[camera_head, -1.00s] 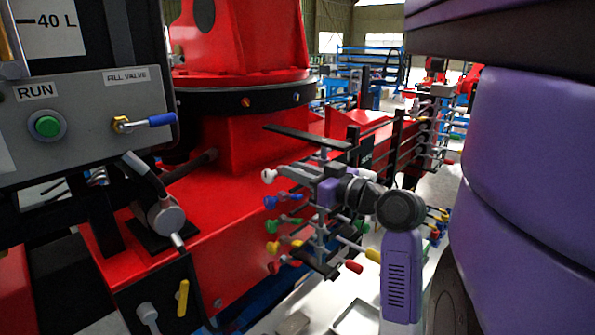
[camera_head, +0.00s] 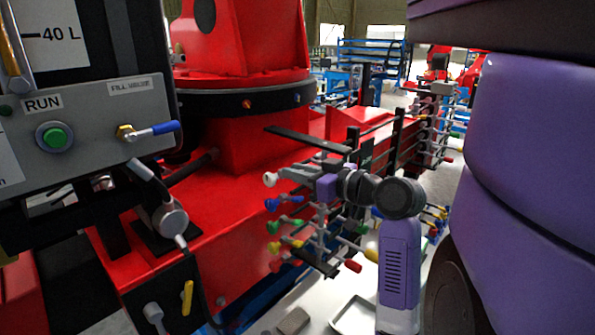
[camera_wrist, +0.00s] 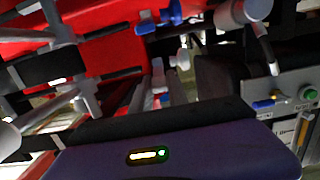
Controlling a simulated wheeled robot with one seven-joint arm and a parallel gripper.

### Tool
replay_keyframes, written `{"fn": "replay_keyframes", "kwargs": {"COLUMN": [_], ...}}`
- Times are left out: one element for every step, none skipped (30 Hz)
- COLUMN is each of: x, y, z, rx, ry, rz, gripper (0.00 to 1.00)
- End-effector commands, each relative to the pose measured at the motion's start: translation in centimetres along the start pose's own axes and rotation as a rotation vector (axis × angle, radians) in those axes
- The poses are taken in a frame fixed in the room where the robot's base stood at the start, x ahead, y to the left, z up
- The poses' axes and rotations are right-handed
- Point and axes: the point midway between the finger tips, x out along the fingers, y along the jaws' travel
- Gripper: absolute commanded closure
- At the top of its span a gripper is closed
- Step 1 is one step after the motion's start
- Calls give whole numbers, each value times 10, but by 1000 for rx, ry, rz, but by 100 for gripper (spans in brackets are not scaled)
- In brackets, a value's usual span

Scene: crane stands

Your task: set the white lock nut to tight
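The white lock nut (camera_head: 270,179) is the top one in a column of coloured nuts on the red crane's side. Its stem runs right, behind my gripper's parts. My gripper (camera_head: 297,168) is grey and purple and is just right of the white nut and level with it. Its fingers overlap the grey rods there, so whether they are open or touch anything cannot be told. In the wrist view, which is turned upside down, a small white piece (camera_wrist: 183,57) seems to be the same nut. The purple gripper body fills the bottom of that view.
Blue (camera_head: 272,203), green (camera_head: 273,227), yellow (camera_head: 275,247) and red (camera_head: 276,265) nuts stand close below. A black bar (camera_head: 305,139) lies just above my gripper. A grey panel (camera_head: 85,140) with a green button and blue-handled valve is at the left.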

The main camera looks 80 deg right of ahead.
Motion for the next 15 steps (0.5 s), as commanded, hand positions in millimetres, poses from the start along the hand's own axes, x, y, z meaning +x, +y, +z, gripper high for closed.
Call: {"fn": "replay_keyframes", "kwargs": {"x": [0, 0, 0, 0, 0, 0, 0, 0, 0, 0, 0, 0, -1, -2, -5], "y": [0, 0, 0, 0, 0, 0, 0, 0, 0, 0, 0, 0, 0, 0, 1], "z": [-1, -1, -1, -1, -1, -1, -1, -1, -1, -1, 0, 0, 0, 0, 0], "rx": [-1, -1, -1, -1, -1, -1, -1, -1, -1, -1, -1, -1, -1, -1, -1], "ry": [2, 2, 2, 2, 1, 1, 1, 1, 1, 1, 1, 1, 2, 2, 3], "rz": [-1, 0, 0, 0, 0, 0, 0, 0, 0, 0, 0, 0, 0, 1, 2], "gripper": [72, 66, 59, 58, 58, 58, 58, 58, 58, 58, 58, 58, 58, 58, 58]}}
